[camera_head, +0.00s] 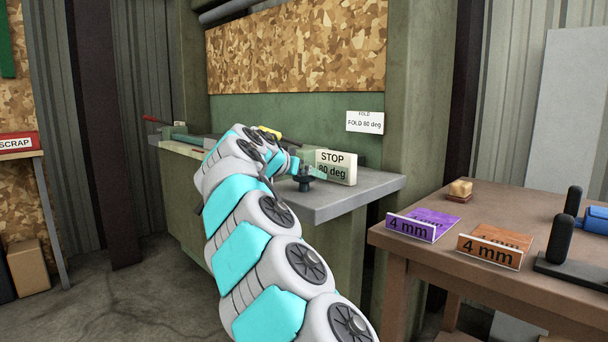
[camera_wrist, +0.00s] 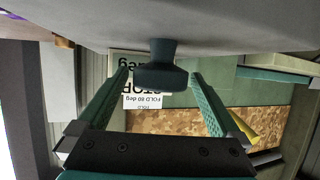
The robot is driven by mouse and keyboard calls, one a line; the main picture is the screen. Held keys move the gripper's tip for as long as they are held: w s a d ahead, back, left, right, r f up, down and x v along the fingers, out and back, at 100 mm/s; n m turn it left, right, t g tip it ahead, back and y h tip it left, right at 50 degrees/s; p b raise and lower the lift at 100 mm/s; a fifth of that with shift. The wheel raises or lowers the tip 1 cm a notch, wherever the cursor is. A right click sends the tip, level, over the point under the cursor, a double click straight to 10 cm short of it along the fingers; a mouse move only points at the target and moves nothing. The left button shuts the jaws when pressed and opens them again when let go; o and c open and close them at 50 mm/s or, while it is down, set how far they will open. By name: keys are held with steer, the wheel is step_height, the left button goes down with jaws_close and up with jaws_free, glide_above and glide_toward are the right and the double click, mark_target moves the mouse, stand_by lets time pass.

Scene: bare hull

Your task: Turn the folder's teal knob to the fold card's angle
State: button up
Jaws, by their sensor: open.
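The folder (camera_head: 330,205) is a green machine with a grey bed against the back wall. Its dark teal knob (camera_head: 304,183) stands on the bed's front part, in front of a sign (camera_head: 336,167) reading "STOP 80 deg". The fold card (camera_head: 364,122) on the wall reads "FOLD 80 deg". My gripper (camera_head: 308,171) is open at the knob. In the wrist view, which is upside down, the knob (camera_wrist: 161,77) lies between the two teal fingers (camera_wrist: 159,76), with a visible gap on each side. Its exact turn angle cannot be told.
A red SCRAP sign (camera_head: 17,142) is at far left. A yellow piece (camera_head: 270,132) shows behind my arm.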

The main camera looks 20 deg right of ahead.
steer(key=b+v, duration=0.1)
steer(key=v, duration=0.6)
steer(key=shift+s+a, duration=0.15)
steer(key=shift+a, duration=0.15)
steer(key=shift+r, duration=0.1)
steer(key=shift+s, duration=0.1)
